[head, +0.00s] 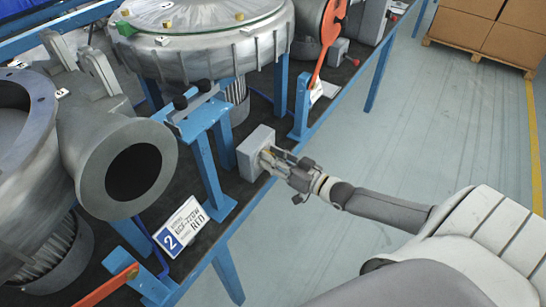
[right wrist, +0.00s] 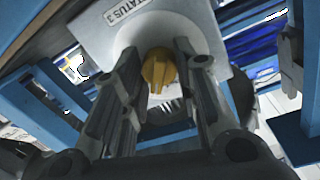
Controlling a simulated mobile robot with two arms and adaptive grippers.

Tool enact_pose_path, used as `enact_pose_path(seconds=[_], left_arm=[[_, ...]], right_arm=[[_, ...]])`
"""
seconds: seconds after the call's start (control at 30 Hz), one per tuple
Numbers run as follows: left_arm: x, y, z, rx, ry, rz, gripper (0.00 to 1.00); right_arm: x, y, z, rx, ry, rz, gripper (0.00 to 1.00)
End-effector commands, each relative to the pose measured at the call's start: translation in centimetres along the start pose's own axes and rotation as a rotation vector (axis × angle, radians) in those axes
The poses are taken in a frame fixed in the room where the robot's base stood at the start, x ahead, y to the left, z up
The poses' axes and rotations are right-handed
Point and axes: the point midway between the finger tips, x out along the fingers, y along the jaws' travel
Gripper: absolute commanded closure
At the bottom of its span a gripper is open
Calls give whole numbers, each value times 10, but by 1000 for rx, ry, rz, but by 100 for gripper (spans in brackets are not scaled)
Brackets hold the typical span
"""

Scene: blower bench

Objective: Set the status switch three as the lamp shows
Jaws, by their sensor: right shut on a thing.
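The grey status switch box (head: 256,150) sits at the edge of the blue-framed bench in the head view. In the right wrist view the box (right wrist: 205,30) carries a label reading "STATUS 3" and a yellow knob (right wrist: 158,70). My right gripper (head: 270,160) reaches the box from the right, its fingers at the knob. In the right wrist view the gripper (right wrist: 157,85) has a finger on each side of the knob and is shut on it. I cannot make out a lit lamp. My left gripper is not in view.
Large grey blowers (head: 205,45) stand on the bench. A sign with a 2 and "RED" (head: 181,227) stands left of the switch. Orange levers (head: 328,35) show at the back and front left. Cardboard boxes (head: 490,25) stand at the back right. The floor right of the bench is clear.

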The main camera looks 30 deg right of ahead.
Motion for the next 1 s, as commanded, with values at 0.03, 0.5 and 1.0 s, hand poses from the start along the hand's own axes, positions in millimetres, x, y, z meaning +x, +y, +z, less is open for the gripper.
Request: enact_pose_path(seconds=[0.03, 0.5, 1.0], left_arm=[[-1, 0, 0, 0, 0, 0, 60], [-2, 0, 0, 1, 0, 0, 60], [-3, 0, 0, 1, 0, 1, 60]], right_arm=[[0, 0, 0, 26, -3, -1, 95], [0, 0, 0, 161, -10, -4, 96], [0, 1, -1, 163, -9, -4, 55]])
